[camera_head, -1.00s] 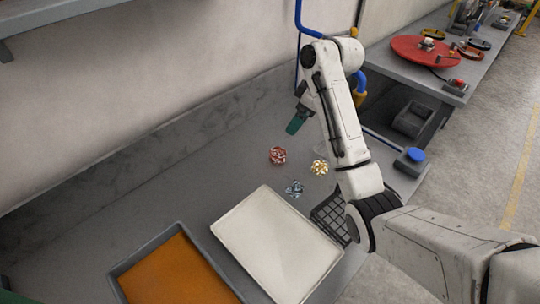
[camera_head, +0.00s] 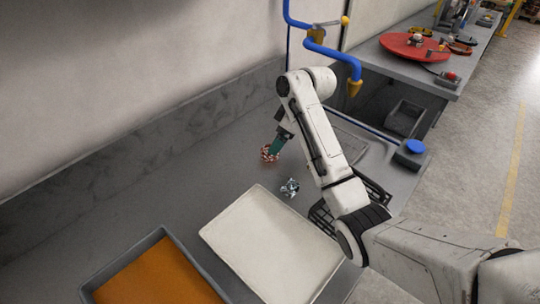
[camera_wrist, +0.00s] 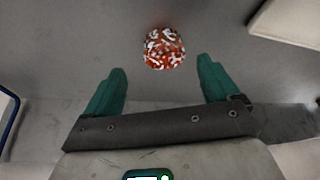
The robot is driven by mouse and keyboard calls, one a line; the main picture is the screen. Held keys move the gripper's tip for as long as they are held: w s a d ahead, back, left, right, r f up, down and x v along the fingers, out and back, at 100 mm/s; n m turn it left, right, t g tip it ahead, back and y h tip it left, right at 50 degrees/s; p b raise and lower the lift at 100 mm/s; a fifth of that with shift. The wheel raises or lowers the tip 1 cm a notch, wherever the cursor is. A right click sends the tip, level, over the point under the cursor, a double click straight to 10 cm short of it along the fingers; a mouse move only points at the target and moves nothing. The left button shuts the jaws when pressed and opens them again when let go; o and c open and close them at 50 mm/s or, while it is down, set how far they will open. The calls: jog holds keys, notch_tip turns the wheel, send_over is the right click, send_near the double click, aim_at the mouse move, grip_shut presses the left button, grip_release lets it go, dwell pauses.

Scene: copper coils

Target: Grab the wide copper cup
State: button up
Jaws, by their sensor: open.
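The reddish-copper, white-speckled piece (camera_head: 269,153), which I take to be the wide copper cup, sits on the grey worktop in the head view. In the wrist view the cup (camera_wrist: 164,47) lies just beyond the fingertips, roughly centred between them. My gripper (camera_wrist: 162,70) is open, its two green fingers spread with nothing between them. In the head view my gripper (camera_head: 274,150) points down at the cup and partly overlaps it. I cannot tell there whether they touch.
A bluish-silver piece (camera_head: 290,187) lies nearer the pale tray (camera_head: 225,223). A tray with an orange inside (camera_head: 150,275) stands at lower left. A black wire rack (camera_head: 321,214) is partly behind my arm. A wall (camera_head: 150,145) edges the worktop at the back.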

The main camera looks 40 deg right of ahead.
jog(key=shift+a+p+x, duration=0.15)
jog(key=shift+x, duration=1.35)
jog(key=shift+a+p+x, duration=0.15)
jog(key=shift+x, duration=1.35)
jog(key=shift+r, duration=0.1)
jog(key=shift+c, duration=0.2)
jog(key=c, duration=1.1)
jog(key=shift+r, duration=0.1)
